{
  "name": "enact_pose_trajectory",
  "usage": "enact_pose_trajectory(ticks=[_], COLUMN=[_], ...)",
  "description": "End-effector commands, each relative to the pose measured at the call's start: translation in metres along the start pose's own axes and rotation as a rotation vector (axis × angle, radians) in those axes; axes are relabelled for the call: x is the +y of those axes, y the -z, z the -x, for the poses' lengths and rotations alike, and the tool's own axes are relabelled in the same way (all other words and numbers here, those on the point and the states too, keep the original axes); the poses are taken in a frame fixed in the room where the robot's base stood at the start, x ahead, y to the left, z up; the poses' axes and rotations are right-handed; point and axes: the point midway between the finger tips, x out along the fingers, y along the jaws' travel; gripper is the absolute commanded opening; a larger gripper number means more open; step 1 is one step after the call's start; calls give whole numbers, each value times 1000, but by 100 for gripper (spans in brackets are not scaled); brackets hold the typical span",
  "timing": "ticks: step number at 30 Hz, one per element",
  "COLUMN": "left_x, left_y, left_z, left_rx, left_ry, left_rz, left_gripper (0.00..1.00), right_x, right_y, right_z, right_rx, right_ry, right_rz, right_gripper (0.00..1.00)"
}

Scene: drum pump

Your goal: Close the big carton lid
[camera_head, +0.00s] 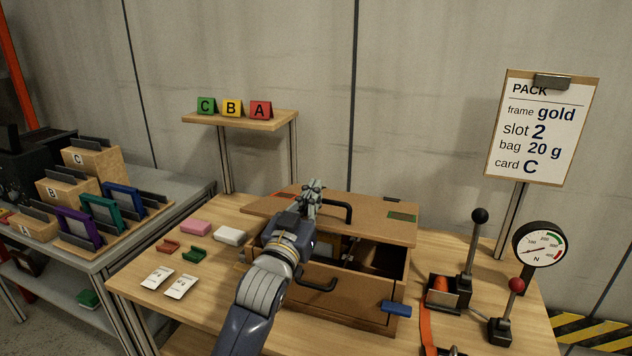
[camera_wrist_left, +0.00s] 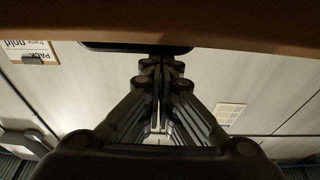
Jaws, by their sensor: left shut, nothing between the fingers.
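The big carton (camera_head: 384,315) is a brown box in the middle of the table. Its brown lid (camera_head: 370,222) lies toward the back of the box, with a dark gap at the front showing the inside. The lid bears a black handle (camera_head: 349,212) and a green label (camera_head: 402,217). My left gripper (camera_head: 314,186) is shut and empty, over the lid just left of the handle. In the left wrist view the gripper (camera_wrist_left: 161,62) points at the wall, beside a brown surface (camera_wrist_left: 200,15) and a black bar (camera_wrist_left: 105,47). Contact cannot be told. My right gripper is not in view.
A black handle (camera_head: 318,286) and a blue piece (camera_head: 397,309) show at the box front. Levers (camera_head: 476,245) and a gauge (camera_head: 540,246) stand to the right. Pink (camera_head: 196,227) and white blocks (camera_head: 230,236) and cards (camera_head: 181,287) lie left. A sign (camera_head: 541,128) stands behind.

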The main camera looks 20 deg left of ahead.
Motion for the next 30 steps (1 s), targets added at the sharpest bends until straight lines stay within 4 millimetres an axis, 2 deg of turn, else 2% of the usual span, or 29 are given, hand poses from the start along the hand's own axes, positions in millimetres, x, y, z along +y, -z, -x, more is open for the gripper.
enact_pose_trajectory(ticks=[1,6,21,26,30], left_x=[0,0,0,0,-1], left_y=[-6,-13,-15,-10,2], left_z=[4,10,11,9,2], left_rx=[-1,2,3,4,3], left_ry=[0,0,-1,-1,-1], left_rz=[1,1,1,1,1], left_gripper=[0,0,0,0,0], right_x=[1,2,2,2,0], right_y=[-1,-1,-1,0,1], right_z=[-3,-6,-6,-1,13], right_rx=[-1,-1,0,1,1], right_ry=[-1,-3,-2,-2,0], right_rz=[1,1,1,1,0], right_gripper=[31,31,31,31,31])
